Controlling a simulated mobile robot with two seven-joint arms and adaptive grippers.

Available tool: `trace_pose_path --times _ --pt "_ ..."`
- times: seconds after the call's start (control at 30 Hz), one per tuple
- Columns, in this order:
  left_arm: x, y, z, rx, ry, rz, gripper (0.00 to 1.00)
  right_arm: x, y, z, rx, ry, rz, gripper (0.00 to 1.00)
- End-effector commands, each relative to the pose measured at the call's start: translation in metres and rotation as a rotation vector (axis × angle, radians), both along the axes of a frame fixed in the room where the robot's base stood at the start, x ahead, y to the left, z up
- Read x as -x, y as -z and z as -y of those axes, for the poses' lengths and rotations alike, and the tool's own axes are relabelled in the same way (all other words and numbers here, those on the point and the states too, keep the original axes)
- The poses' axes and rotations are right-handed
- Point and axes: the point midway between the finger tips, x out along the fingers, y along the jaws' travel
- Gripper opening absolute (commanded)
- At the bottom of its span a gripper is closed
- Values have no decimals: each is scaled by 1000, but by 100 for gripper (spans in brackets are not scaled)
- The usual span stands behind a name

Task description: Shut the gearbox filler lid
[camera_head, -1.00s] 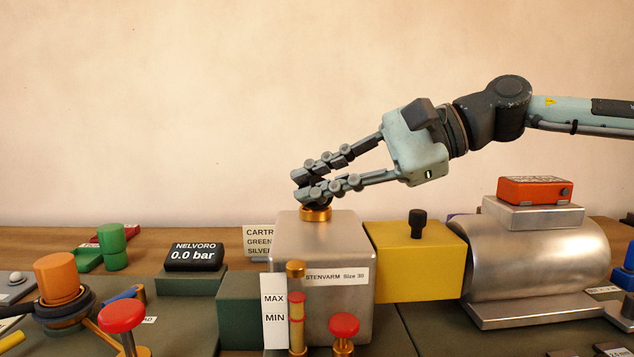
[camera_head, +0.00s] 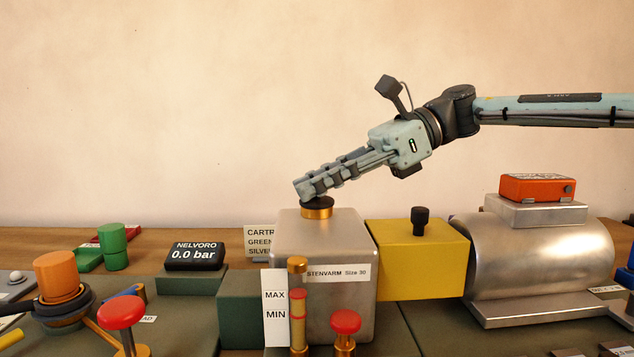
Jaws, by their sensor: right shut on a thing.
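The gearbox (camera_head: 340,247) is a silvery metal block labelled STENVARM Size 30, at the centre of the head view. On its top a gold filler neck (camera_head: 317,213) carries a dark round lid (camera_head: 317,203), which looks level and seated on it. My right gripper (camera_head: 305,188) comes down from the upper right, with its fingertips at the top of the lid. It is shut on the lid, and its fingers overlap in this view, hiding the grip and part of the lid. My left gripper is not in view.
A yellow block (camera_head: 418,265) with a black knob and a silver motor (camera_head: 540,255) stand right of the gearbox. A sight gauge (camera_head: 297,307) and a red-topped plug (camera_head: 345,323) stand in front. A pressure display (camera_head: 195,256) is at left. The space above is clear.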

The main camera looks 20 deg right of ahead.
Motion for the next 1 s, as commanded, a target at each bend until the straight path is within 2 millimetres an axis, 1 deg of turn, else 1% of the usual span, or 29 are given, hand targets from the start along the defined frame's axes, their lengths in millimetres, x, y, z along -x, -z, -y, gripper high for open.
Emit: trace_pose_path --times 0.3,0.7,0.73,0.83,0.87,1.0 --pt "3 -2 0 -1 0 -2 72 -2 2 1 -18 1 -66 0" --pt "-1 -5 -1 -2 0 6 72 -2 3 1 -20 2 -71 0" --pt "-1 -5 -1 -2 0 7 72 -2 3 1 -20 2 -71 18" --pt "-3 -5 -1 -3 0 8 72 -2 3 1 -20 1 -70 30" --pt "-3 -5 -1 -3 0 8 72 -2 3 1 -20 1 -70 34" --pt "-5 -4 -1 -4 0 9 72 -2 3 1 -20 1 -69 34"
